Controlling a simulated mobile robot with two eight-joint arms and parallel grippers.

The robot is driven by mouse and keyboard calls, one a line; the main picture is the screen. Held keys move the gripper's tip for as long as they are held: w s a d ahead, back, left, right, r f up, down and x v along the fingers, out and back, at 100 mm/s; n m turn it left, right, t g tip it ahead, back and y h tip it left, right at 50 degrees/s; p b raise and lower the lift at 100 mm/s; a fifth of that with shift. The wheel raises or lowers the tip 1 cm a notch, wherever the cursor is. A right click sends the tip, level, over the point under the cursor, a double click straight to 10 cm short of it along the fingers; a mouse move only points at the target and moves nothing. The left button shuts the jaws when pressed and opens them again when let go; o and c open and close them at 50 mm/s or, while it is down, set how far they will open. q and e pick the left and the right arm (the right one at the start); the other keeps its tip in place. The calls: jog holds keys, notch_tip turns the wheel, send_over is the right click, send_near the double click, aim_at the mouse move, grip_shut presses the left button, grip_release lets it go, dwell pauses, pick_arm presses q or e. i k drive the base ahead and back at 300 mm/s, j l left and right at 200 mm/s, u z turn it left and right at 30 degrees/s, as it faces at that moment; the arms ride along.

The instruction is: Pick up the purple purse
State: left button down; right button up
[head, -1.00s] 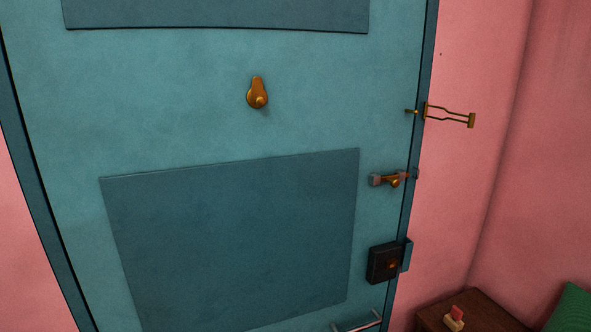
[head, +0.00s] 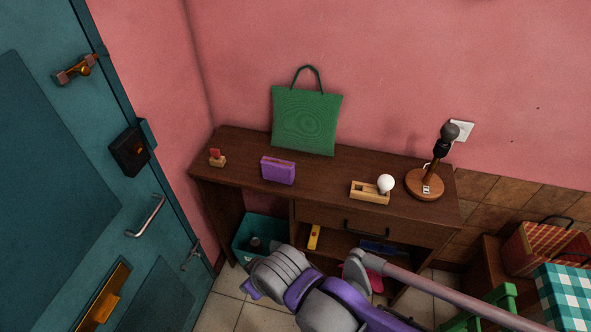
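The purple purse (head: 278,170) is a small box-shaped bag. It stands upright near the front edge of the dark wooden desk (head: 236,172), left of its middle. My grey and purple arm comes in from the lower right, in front of and below the desk. It is apart from the purse. I cannot make out its fingertips or whether they are open or shut. My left gripper is not in view.
A green bag (head: 306,120) leans on the pink wall behind the purse. A red-topped stamp (head: 217,158), a wooden box (head: 369,192) with a white bulb (head: 385,184), and a lamp (head: 425,184) share the desk. A teal bin (head: 262,228) stands below. The teal door (head: 50,170) is left.

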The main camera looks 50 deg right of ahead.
aim_at(272, 169)
jog(key=z, duration=1.5)
jog(key=i+l, duration=0.1)
jog(key=i, duration=0.85)
